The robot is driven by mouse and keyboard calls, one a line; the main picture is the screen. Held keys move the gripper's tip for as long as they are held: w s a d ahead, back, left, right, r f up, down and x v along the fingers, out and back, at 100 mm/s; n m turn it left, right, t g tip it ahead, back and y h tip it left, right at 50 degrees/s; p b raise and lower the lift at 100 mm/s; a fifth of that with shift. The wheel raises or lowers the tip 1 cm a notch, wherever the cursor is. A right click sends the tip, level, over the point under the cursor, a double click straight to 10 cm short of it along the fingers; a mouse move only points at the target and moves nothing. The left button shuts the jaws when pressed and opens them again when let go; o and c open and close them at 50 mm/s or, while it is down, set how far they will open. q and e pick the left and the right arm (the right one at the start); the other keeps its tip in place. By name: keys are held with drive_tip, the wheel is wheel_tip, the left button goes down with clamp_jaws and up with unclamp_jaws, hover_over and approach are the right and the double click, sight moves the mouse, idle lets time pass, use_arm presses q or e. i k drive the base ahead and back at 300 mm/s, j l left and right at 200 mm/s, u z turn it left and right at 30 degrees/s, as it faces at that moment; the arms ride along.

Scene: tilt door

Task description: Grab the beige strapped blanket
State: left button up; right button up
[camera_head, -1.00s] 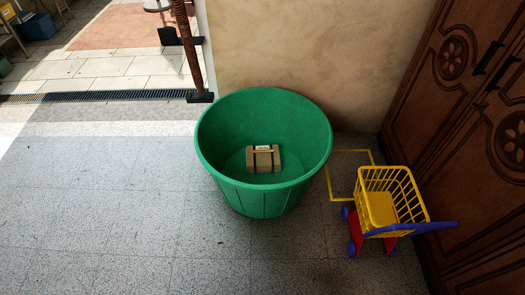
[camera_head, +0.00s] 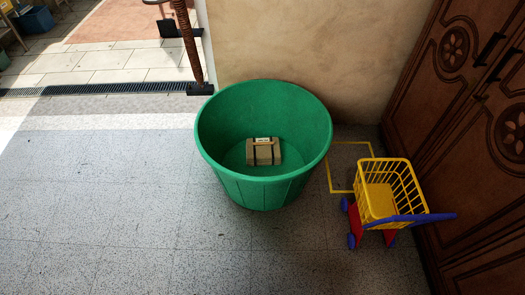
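The beige strapped blanket (camera_head: 264,152) is a small folded block with dark straps and a pale label on top. It lies on the bottom of a large round green tub (camera_head: 262,194), near the middle. The tub stands upright on the floor and is open at the top. Neither of my grippers shows in the head view, so nothing is seen touching the blanket or the tub.
A toy shopping cart (camera_head: 388,195) with a yellow basket stands right of the tub, by a yellow floor outline (camera_head: 349,143). A carved wooden cabinet (camera_head: 460,150) is at the right. A beige wall (camera_head: 315,50) is behind. The tiled floor at front left is clear.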

sight(266, 151)
drive_tip(key=i+j+z, duration=0.1)
drive_tip(key=i+j, duration=0.2)
drive_tip(key=i+j+z, duration=0.1)
drive_tip(key=i+j, duration=0.2)
drive_tip(key=j, duration=0.25)
drive_tip(key=i+j+z, duration=0.1)
drive_tip(key=i+j, duration=0.2)
drive_tip(key=j, duration=0.15)
drive_tip(key=i+j+z, duration=0.1)
drive_tip(key=i+j, duration=0.15)
drive_tip(key=j, duration=0.2)
drive_tip(key=i+j+z, duration=0.1)
drive_tip(key=i+j, duration=0.15)
drive_tip(key=j, duration=0.25)
drive_tip(key=i+j+z, duration=0.1)
drive_tip(key=i+j, duration=0.15)
drive_tip(key=j, duration=0.25)
drive_tip(key=i+j+z, duration=0.1)
drive_tip(key=j, duration=0.45)
drive_tip(key=i+j+z, duration=0.1)
drive_tip(key=i+j, duration=0.2)
drive_tip(key=j, duration=0.25)
